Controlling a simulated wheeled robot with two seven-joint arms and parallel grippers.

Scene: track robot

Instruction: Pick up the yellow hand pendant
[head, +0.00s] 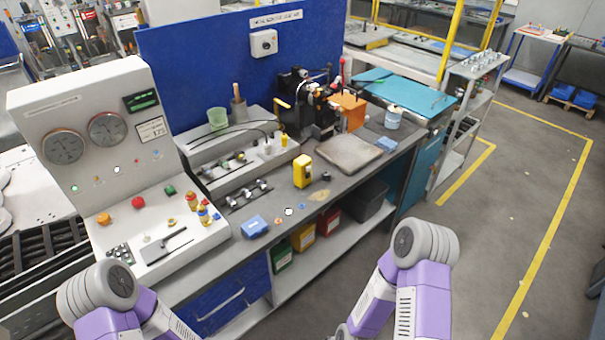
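The yellow hand pendant (302,171) stands upright on the grey workbench (262,205), near the middle of the view. It has a dark patch on its front face. Nothing is touching it from my side. My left arm shows at the bottom left and my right arm at the bottom right, both well short of the pendant. No gripper fingers can be seen on either arm.
A control console (95,135) with gauges and buttons stands left of the pendant. A flat grey plate (344,153) lies to its right, and a blue item (254,227) lies nearer the front edge. A machine (312,100) stands behind. Floor at the right is open.

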